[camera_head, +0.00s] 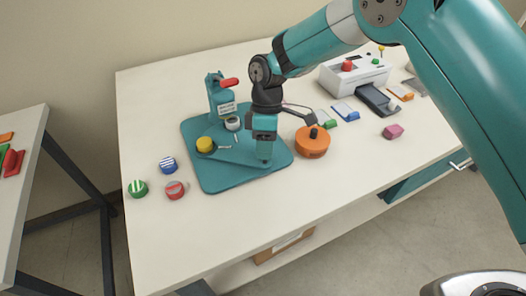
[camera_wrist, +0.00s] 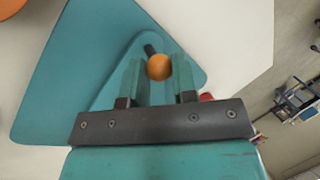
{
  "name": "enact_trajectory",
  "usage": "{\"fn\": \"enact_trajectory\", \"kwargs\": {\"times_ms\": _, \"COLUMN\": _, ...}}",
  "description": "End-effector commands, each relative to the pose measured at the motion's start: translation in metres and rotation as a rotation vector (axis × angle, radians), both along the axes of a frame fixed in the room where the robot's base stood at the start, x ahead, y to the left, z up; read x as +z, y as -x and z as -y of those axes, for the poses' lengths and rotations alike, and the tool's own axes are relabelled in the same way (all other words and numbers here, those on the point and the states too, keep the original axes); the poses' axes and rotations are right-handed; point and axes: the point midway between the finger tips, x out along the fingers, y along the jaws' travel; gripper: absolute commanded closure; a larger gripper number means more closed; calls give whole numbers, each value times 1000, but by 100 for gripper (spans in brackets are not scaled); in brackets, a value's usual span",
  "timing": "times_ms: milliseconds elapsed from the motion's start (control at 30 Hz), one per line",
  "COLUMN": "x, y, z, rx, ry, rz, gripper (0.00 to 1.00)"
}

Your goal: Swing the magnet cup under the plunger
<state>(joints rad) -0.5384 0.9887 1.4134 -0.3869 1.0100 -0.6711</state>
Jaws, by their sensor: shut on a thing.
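A teal press (camera_head: 218,98) with a red lever handle (camera_head: 229,83) stands at the back of a teal baseplate (camera_head: 215,182). A round grey-white cup (camera_head: 232,124) sits near the foot of the press. A flat teal swing arm (camera_head: 235,157) lies on the plate, with a round yellow piece (camera_head: 205,144) at its left end. My gripper (camera_head: 265,156) points down over the arm's right end. In the wrist view its fingers flank an orange-yellow round knob (camera_wrist: 158,67), with a dark peg (camera_wrist: 149,50) beside it. The magnet cup's exact place is unclear.
An orange disc (camera_head: 312,142) with a black knob stands right of the plate. A white machine (camera_head: 352,74) stands at back right. The table front is clear.

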Motion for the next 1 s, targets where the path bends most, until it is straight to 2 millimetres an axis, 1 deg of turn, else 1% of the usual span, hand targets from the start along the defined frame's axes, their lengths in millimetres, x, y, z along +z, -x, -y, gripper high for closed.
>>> {"fn": "enact_trajectory", "kwargs": {"times_ms": 200, "x": -2, "y": -7, "z": 4, "rx": 97, "ry": 0, "rz": -1, "gripper": 100}}
{"fn": "enact_trajectory", "kwargs": {"times_ms": 500, "x": -1, "y": -14, "z": 7, "rx": 187, "ry": 0, "rz": -2, "gripper": 100}}
{"fn": "enact_trajectory", "kwargs": {"times_ms": 1000, "x": 0, "y": -18, "z": 9, "rx": 225, "ry": 0, "rz": 0, "gripper": 100}}
